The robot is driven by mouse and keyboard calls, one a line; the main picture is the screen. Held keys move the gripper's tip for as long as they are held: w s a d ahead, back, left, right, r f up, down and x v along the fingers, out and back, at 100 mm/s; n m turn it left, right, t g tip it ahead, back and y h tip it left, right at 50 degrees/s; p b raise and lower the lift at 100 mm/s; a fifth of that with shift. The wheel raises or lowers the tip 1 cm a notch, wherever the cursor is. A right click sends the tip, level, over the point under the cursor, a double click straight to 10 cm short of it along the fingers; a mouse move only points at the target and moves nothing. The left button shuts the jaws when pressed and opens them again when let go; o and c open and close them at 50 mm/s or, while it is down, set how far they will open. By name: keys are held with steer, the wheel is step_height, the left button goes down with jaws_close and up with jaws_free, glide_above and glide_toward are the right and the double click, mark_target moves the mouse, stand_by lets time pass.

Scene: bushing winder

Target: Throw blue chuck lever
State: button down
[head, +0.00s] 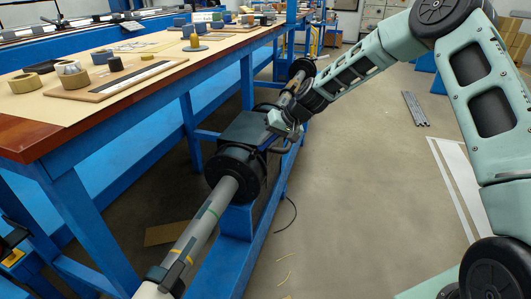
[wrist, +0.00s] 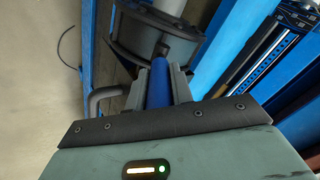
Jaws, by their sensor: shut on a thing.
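The blue chuck lever (wrist: 158,88) shows in the wrist view as a blue bar between the two fingers of my gripper (wrist: 159,78). The fingers are closed on its sides. Its far end points to the dark round chuck (wrist: 128,32), close in front. In the head view my gripper (head: 285,124) is beside the black housing (head: 243,131) behind the chuck (head: 229,174). The lever cannot be made out in the head view, where my gripper and arm cover that spot. A grey tube (head: 207,217) runs through the chuck.
A blue workbench (head: 60,150) with tape rolls (head: 38,83) and a board (head: 125,77) stands at the left. The winder's blue frame (head: 236,222) runs beside it. A dark curved handle (wrist: 103,97) is near the left finger. Floor at the right is mostly clear.

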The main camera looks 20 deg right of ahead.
steer(key=f+t+y+b, duration=0.1)
steer(key=b, duration=0.3)
steer(key=s+d+f+t+y+b, duration=0.1)
steer(key=y+b, duration=0.1)
steer(key=b, duration=0.2)
steer(key=d+f+t+y+b, duration=0.1)
steer(key=f+y+b, duration=0.1)
steer(key=b, duration=0.3)
steer(key=shift+s+d+t, duration=0.2)
steer(key=shift+s+t, duration=0.15)
steer(key=shift+t, duration=0.05)
steer(key=c, duration=1.2)
jaws_free()
steer(key=shift+c, duration=0.2)
steer(key=p+v, duration=0.4)
steer(key=v, duration=1.3)
steer(key=shift+d, duration=0.2)
steer(key=shift+s+f, duration=0.15)
